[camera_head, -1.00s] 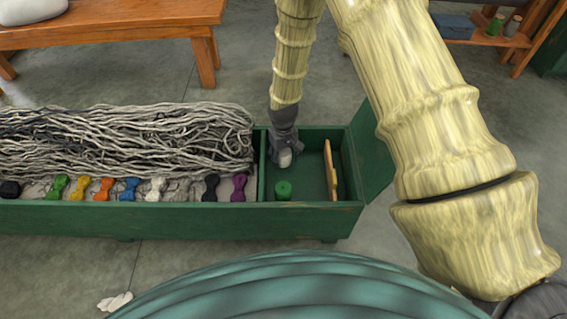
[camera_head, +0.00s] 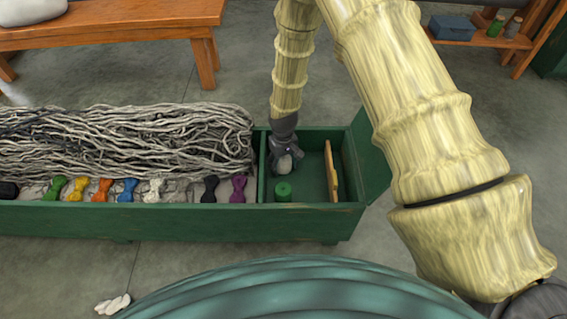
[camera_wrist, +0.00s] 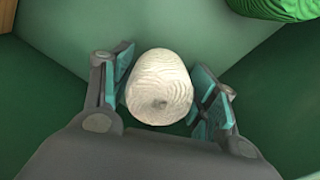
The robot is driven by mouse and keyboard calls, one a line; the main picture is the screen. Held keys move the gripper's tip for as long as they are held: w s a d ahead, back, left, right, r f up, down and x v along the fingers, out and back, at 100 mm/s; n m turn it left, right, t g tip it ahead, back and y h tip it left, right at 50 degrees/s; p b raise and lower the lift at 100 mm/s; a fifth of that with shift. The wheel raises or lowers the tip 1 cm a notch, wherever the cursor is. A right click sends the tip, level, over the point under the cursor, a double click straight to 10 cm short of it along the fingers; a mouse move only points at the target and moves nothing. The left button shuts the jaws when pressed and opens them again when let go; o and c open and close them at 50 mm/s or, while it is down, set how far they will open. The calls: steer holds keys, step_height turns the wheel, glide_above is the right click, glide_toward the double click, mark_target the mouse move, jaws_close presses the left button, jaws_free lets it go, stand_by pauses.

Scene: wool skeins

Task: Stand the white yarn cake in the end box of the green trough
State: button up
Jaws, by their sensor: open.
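The white yarn cake (camera_wrist: 160,85) stands between the two fingers of my gripper (camera_wrist: 162,98) in the wrist view, its top with a small centre hole facing the camera. The fingers are open, with a narrow gap on each side of the cake. In the head view my gripper (camera_head: 285,158) points down inside the end box of the green trough (camera_head: 312,222), near its back left corner. The white cake (camera_head: 284,167) shows between the fingers there. Its base is hidden, but it appears to be down on the box floor.
A green yarn cake (camera_head: 283,192) stands in front of my gripper in the same box; it also shows in the wrist view (camera_wrist: 278,8). A wooden piece (camera_head: 331,172) leans at the box's right side. Grey strands (camera_head: 120,140) and several coloured skeins fill the long compartment.

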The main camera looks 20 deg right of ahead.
mark_target(284, 159)
steer(key=shift+r, duration=0.1)
step_height(284, 159, up, 12)
steer(key=p, duration=0.5)
steer(key=shift+r, duration=0.1)
